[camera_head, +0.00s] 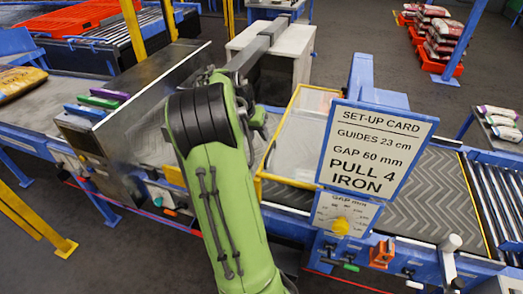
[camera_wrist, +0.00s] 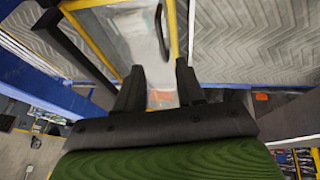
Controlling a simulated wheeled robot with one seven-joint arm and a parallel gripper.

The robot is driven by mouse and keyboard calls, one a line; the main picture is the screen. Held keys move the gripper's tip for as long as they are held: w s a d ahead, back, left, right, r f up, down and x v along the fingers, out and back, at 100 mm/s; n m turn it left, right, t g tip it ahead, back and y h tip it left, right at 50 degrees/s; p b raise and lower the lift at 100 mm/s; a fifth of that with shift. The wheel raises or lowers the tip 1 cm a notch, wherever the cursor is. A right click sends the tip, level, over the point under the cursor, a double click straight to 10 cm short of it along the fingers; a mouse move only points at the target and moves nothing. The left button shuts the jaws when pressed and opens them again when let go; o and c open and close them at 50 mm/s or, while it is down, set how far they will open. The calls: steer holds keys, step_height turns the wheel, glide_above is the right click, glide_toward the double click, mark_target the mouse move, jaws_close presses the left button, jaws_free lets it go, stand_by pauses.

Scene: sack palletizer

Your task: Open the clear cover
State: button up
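The clear cover (camera_head: 297,135) is a see-through panel in a yellow frame over the conveyor, left of the set-up card (camera_head: 375,150) in the head view. It also shows in the wrist view (camera_wrist: 136,32), beyond my fingers, with its yellow frame edge running down the picture. A dark curved part like a handle (camera_wrist: 160,30) is beside that edge. My gripper (camera_wrist: 158,78) has its two dark fingers apart, with nothing seen clamped between them. In the head view my green arm hides most of the gripper. I cannot tell whether the fingertips touch the cover.
A yellow gap knob (camera_head: 340,226) sits on a dial below the card. A steel panel (camera_head: 160,100) and coloured tabs (camera_head: 98,102) stand left of my arm. A patterned belt (camera_head: 430,195) runs right. A sack (camera_head: 18,82) lies at far left.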

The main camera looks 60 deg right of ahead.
steer(key=x, duration=1.1)
steer(key=shift+w, duration=0.15)
steer(key=shift+r, duration=0.1)
jaws_close()
